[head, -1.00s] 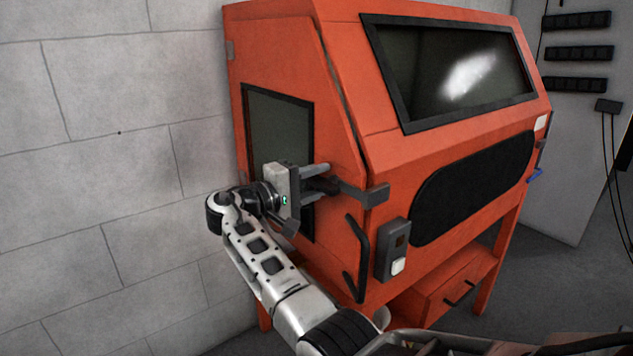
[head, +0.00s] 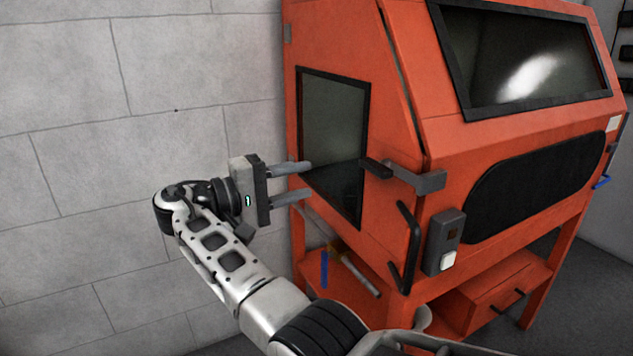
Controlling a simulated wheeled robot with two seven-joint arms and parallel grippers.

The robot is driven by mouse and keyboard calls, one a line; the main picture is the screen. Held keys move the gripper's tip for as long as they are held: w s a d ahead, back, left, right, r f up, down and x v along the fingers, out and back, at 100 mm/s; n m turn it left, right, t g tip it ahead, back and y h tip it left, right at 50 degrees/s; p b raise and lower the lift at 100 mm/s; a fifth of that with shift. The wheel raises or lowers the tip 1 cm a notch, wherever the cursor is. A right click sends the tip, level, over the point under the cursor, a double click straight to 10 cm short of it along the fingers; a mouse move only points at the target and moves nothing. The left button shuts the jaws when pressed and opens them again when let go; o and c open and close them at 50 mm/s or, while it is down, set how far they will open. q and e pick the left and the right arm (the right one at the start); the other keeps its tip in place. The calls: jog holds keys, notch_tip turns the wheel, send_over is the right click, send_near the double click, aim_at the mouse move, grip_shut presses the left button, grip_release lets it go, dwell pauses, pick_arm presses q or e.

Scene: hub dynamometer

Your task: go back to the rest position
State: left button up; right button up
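My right gripper (head: 309,180) is open, its two grey fingers apart with nothing between them. In the head view it lies in front of the lower left part of the side window, left of the grey latch bracket (head: 418,179), with a gap between them. The orange cabinet (head: 445,140) fills the right half of the view. Its side panel with the dark side window (head: 335,120) looks closed. My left gripper is not in view.
A black bar handle (head: 405,245) and a grey switch box (head: 442,240) stick out at the cabinet's near corner. A drawer (head: 495,297) sits below. A blue-handled tool (head: 324,269) shows on the lower shelf. The block wall (head: 90,150) stands at the left.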

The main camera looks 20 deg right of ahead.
jog(key=shift+a, duration=0.25)
